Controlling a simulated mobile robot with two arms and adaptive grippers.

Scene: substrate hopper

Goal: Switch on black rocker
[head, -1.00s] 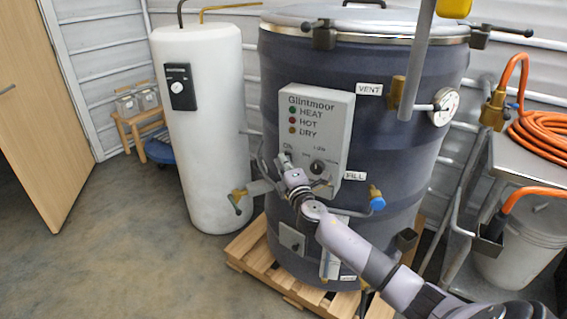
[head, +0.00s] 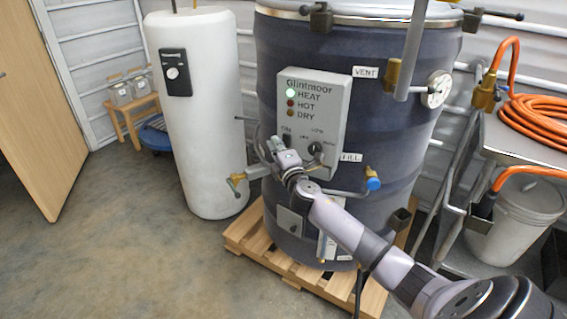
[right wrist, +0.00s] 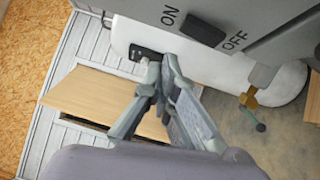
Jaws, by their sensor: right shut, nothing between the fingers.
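The black rocker (head: 287,140) sits on the grey Glintmoor control panel (head: 327,88), below the indicator lamps. In the right wrist view the rocker (right wrist: 201,31) lies between the words ON and OFF. My left gripper is out of view.
A dark drum (head: 390,130) carries the panel and stands on a wooden pallet (head: 245,235). A black selector knob (head: 315,148) is right of the rocker. A white tank (head: 205,130) stands left. Orange hose (head: 540,118) lies on a cart at right.

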